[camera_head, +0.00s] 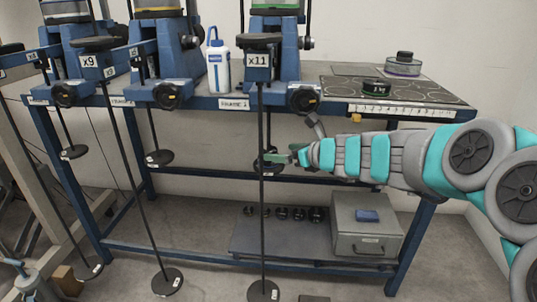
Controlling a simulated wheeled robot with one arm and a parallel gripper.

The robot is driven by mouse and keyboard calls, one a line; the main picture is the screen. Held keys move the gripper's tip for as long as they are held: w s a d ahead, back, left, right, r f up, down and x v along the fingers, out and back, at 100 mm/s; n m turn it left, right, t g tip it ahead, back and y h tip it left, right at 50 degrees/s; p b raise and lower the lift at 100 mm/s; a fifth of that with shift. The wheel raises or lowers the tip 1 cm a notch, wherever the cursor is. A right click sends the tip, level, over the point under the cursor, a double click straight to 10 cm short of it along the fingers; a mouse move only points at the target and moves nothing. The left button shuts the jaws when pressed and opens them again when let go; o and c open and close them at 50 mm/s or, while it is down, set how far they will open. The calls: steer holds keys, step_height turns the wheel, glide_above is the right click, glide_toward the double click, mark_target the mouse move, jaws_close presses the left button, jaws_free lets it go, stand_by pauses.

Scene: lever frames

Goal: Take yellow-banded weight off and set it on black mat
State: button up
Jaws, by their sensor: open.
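No loose weight with a clear yellow band can be made out. The middle frame (160,52) has a yellow stripe on the round part at its top, cut by the picture edge. My gripper (287,156) is below the table's front edge, by the right frame's hangers. It points left and is open. A dark disc (268,168) on a hanger is just left of the fingertips; its band colour and any contact cannot be told.
A long hanger rod (263,215) stands in front of the fingertips. Other rods hang at left. A white bottle (218,65) stands between frames. A grey box (365,228) and several small dark weights (282,213) sit on the lower shelf. The mat's front has bare room.

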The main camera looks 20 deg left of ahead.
mark_target(271, 151)
steer(key=x, duration=0.4)
steer(key=shift+a, duration=0.45)
steer(key=c, duration=1.4)
steer(key=shift+c, duration=0.2)
steer(key=shift+r, duration=0.15)
step_height(271, 151, up, 3)
steer(key=shift+d+r+p, duration=0.1)
steer(key=shift+r+p, duration=0.1)
steer(key=shift+p, duration=0.45)
steer(key=s+d, duration=0.9)
steer(key=d, duration=0.6)
steer(key=shift+s+d+b, duration=0.15)
steer(key=shift+s+b, duration=0.1)
steer(key=shift+b, duration=0.05)
